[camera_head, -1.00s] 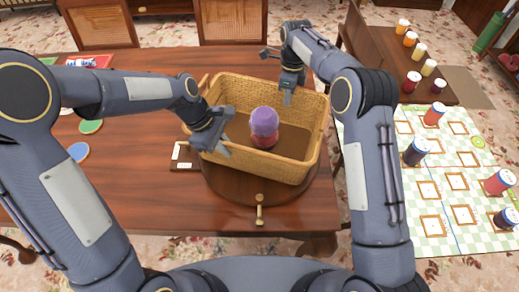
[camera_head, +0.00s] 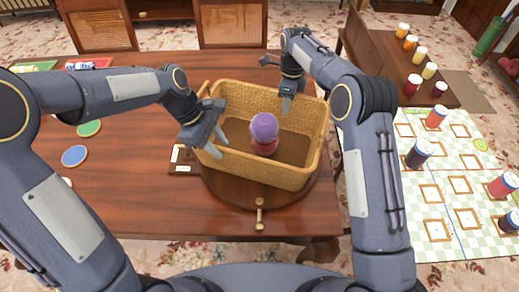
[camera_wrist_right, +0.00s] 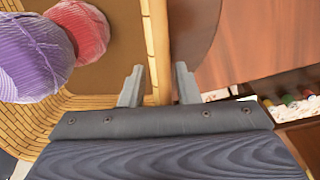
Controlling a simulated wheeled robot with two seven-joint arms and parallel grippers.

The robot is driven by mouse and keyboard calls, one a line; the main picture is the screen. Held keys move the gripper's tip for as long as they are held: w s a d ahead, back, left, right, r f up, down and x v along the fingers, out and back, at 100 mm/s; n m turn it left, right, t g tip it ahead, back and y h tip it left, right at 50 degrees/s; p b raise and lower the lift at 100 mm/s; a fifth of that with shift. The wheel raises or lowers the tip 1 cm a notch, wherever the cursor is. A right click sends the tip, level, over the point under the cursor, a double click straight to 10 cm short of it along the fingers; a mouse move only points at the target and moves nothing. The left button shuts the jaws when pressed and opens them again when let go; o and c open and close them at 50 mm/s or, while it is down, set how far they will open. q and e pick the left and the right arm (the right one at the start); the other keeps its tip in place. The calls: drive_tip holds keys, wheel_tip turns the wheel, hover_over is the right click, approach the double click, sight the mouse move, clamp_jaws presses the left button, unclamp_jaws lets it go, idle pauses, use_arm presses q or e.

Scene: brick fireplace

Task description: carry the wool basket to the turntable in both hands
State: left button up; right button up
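The wicker wool basket (camera_head: 235,165) rests over the round wooden turntable (camera_head: 215,187), which shows beneath its front side. A purple wool ball (camera_head: 264,126) and a red one (camera_head: 264,148) are inside; they also show in the right wrist view. My left gripper (camera_head: 219,145) is at the basket's left end near the rim, its fingers apart; whether they touch it is unclear. My right gripper (camera_head: 287,103) is at the far right rim. In the right wrist view, its open fingers (camera_wrist_right: 158,86) stand on either side of the basket wall (camera_wrist_right: 156,45), with gaps.
The wooden table (camera_head: 130,195) is fairly clear left of the basket, with coloured discs (camera_head: 74,156) there. A brass handle (camera_head: 260,213) lies in front of the turntable. At right are a checked cloth (camera_head: 440,245) with several jars and a bench (camera_head: 440,97) with more jars.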

drive_tip(key=shift+r, duration=0.1)
use_arm(q)
drive_tip(key=v, duration=0.7)
drive_tip(key=shift+a+r, duration=0.2)
drive_tip(key=shift+r, duration=0.2)
use_arm(e)
wheel_tip(320, 180, up, 12)
drive_tip(key=w, duration=0.1)
drive_tip(key=shift+d, duration=0.2)
